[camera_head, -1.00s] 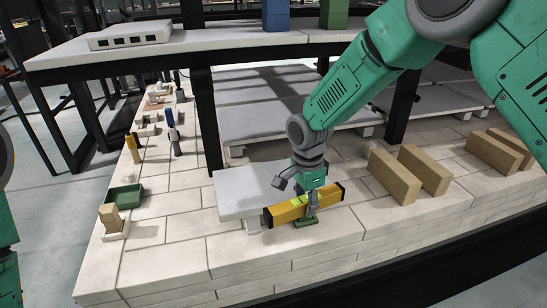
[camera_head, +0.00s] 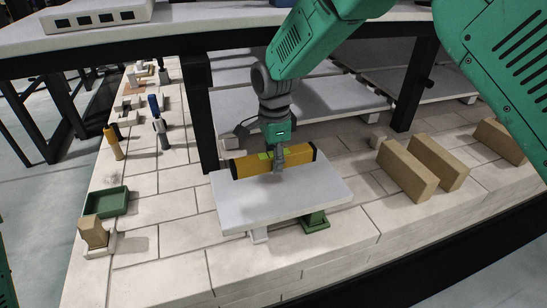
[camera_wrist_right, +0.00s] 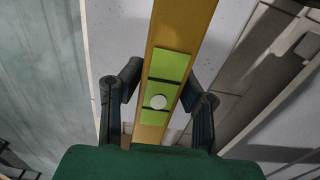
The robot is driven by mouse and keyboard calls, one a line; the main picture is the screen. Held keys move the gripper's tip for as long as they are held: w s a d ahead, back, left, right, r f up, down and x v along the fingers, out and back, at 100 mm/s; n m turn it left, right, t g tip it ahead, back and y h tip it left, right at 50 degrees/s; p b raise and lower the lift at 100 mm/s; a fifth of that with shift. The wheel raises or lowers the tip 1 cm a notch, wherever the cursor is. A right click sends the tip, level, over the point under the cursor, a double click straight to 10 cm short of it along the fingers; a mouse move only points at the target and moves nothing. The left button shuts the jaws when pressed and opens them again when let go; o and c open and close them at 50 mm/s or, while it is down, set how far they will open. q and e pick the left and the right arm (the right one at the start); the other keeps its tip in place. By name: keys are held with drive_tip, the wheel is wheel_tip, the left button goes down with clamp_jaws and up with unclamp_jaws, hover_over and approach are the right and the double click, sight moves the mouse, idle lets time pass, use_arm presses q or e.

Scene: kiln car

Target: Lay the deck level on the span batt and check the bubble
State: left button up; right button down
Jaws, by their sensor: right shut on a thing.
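The deck level (camera_head: 252,166) is a yellow bar with black end caps and green vial windows. My right gripper (camera_head: 279,160) is shut on its middle. The bar lies along the far edge of the span batt (camera_head: 285,200), a pale slab raised on small props; I cannot tell whether it touches the slab or hovers above it. In the right wrist view, my right gripper's fingers (camera_wrist_right: 162,95) flank the level (camera_wrist_right: 178,25). A white round bubble (camera_wrist_right: 158,102) shows between dark lines in the green vial. My left gripper is not in view.
A green prop (camera_head: 314,222) and a pale prop (camera_head: 259,237) stand under the slab's front. Tan bricks (camera_head: 406,168) stand to the right. A green tray (camera_head: 106,202) and small tools line the left. Dark posts (camera_head: 200,110) and a shelf stand close behind.

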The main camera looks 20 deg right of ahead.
sight(277, 183)
drive_tip(key=shift+d, duration=0.4)
drive_tip(key=shift+d+f+p, duration=0.35)
drive_tip(key=shift+d+f, duration=0.35)
drive_tip(key=shift+d, duration=0.1)
drive_tip(key=shift+a+f+b, duration=0.15)
drive_tip(key=shift+a+f, duration=0.2)
drive_tip(key=shift+f, duration=0.25)
drive_tip(key=shift+a+f+b, duration=0.15)
drive_tip(key=shift+a+f, duration=0.2)
drive_tip(key=shift+f, duration=0.25)
drive_tip(key=shift+a+f, duration=0.3)
drive_tip(key=shift+f, duration=0.1)
drive_tip(key=shift+d+f, duration=0.2)
drive_tip(key=shift+d, duration=0.6)
drive_tip(key=shift+a+r+p, duration=0.25)
drive_tip(key=shift+a+p, duration=0.15)
drive_tip(key=shift+a, duration=0.65)
drive_tip(key=shift+d+f, duration=0.1)
drive_tip(key=shift+d, duration=0.45)
drive_tip(key=shift+d+p, duration=0.15)
drive_tip(key=shift+p, duration=0.15)
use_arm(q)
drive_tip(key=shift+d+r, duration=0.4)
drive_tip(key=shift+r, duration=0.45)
use_arm(e)
drive_tip(key=shift+a, duration=0.3)
